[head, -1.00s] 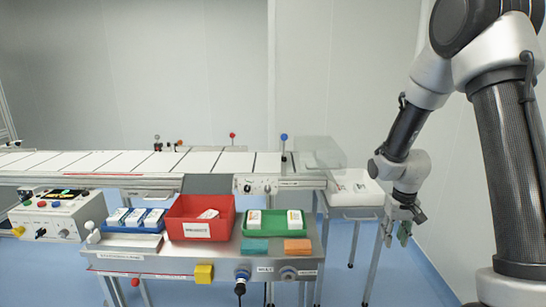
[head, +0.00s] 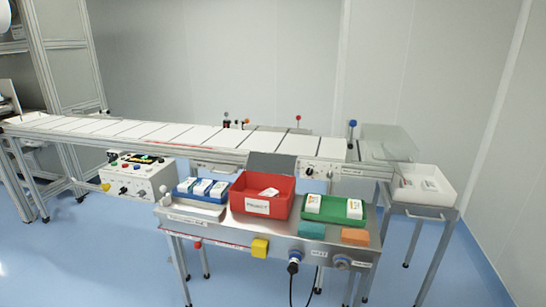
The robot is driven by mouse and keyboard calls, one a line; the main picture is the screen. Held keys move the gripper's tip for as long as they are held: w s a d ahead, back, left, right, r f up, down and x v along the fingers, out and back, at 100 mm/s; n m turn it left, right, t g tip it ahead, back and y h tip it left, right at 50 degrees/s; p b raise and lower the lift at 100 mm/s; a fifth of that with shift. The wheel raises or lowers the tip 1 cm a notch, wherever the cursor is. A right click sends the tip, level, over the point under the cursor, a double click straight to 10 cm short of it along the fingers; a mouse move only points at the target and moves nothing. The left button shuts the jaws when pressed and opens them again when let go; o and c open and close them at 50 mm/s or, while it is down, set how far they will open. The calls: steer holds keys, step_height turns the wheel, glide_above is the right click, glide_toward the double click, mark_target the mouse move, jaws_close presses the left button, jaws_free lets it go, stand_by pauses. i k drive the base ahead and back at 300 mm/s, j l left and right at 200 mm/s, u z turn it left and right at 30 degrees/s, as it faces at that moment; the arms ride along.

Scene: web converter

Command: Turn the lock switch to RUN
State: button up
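No RUN label is readable, and I cannot tell which control is the lock switch. A control box (head: 140,178) with colored buttons, dark knobs and a small display stands at the left, below the conveyor. A small panel (head: 322,172) with a dark knob sits under the conveyor's right part. On the front edge of the steel bench are two round blue-grey fittings, one (head: 295,256) with a black cable hanging from it and one (head: 341,262) farther right. My gripper and arm are not in view.
The steel bench (head: 222,226) holds a blue tray (head: 203,197), a red bin (head: 285,206), a green tray (head: 333,216), and teal and orange blocks. The conveyor (head: 160,133) runs behind. A white bin (head: 425,198) stands right. Blue floor (head: 80,260) is free at left.

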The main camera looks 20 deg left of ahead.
mark_target(106, 187)
steer(key=u, duration=1.6)
